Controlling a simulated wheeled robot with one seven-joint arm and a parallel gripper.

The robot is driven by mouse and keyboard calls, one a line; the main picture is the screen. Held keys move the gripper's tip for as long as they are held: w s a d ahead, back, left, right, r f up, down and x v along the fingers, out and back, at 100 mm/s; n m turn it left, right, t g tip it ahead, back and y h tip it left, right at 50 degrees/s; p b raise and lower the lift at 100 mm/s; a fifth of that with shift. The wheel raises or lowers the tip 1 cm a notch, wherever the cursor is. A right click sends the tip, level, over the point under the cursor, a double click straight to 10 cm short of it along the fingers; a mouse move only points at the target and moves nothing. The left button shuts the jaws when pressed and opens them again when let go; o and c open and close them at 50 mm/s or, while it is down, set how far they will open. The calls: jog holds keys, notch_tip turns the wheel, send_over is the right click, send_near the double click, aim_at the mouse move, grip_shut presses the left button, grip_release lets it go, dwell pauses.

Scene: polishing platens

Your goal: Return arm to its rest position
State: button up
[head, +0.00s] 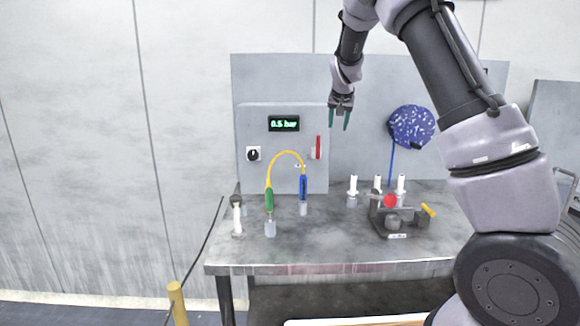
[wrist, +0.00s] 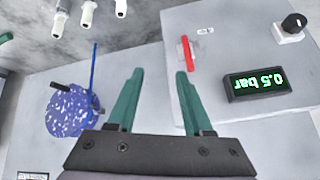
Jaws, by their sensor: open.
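My gripper (head: 340,118) hangs above the bench in the head view, its green fingers pointing down in front of the grey back panel. In the wrist view my gripper (wrist: 157,98) is open, with nothing between its fingers. It touches nothing that I can see. My arm comes in from the right of the head view and bends over the top, partly out of frame.
The metal bench (head: 330,240) carries a yellow hose (head: 287,153) with green and blue ends, several white-topped fittings and a black fixture (head: 395,220) with a red knob. The control box's display (head: 284,124) reads 0.5 bar. A speckled blue disc (head: 410,125) is on the panel.

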jog(key=s+d+r+m+y, duration=0.1)
jog(key=s+d+r+y, duration=0.3)
jog(key=s, duration=0.8)
jog(key=s+d+r+h, duration=0.15)
jog(key=s+r, duration=0.45)
jog(key=s, duration=0.6)
jog(key=s+f+n, duration=0.1)
jog(key=s, duration=1.9)
jog(key=shift+s+f, duration=0.25)
